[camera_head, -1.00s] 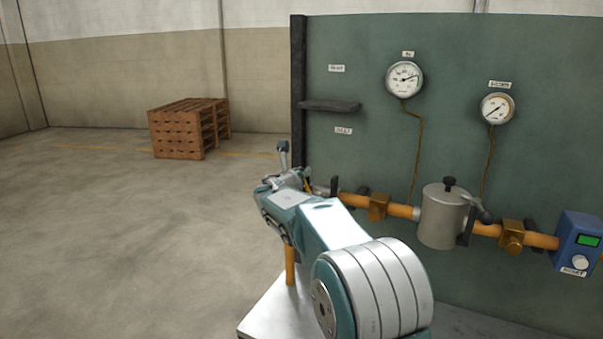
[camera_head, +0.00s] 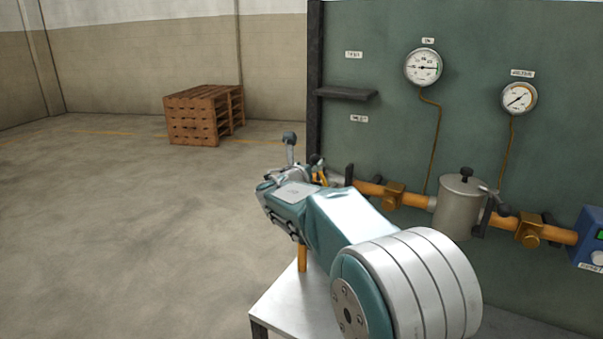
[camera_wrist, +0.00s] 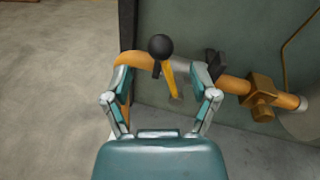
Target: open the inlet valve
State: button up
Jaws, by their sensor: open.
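The inlet valve lever (camera_wrist: 170,80) is a yellow-orange bar with a black ball knob (camera_wrist: 160,46) in the wrist view. It stands at the left end of the orange pipe (camera_wrist: 236,86). My gripper (camera_wrist: 163,72) is open, with one finger on each side of the lever and the knob between or just above the fingertips. I see no clear contact with the lever. In the head view my gripper (camera_head: 305,172) is at the pipe's left end, and my arm hides most of the lever.
The green panel (camera_head: 400,120) carries two gauges (camera_head: 423,67) (camera_head: 518,98) and a small dark shelf (camera_head: 346,94). A grey canister (camera_head: 460,208), brass fittings (camera_head: 394,195) and a blue box (camera_head: 590,238) line the pipe. Wooden pallets (camera_head: 195,118) stand behind; the floor at left is clear.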

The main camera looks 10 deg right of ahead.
jog(key=v, duration=0.6)
jog(key=shift+s, duration=0.15)
jog(key=shift+a, duration=0.15)
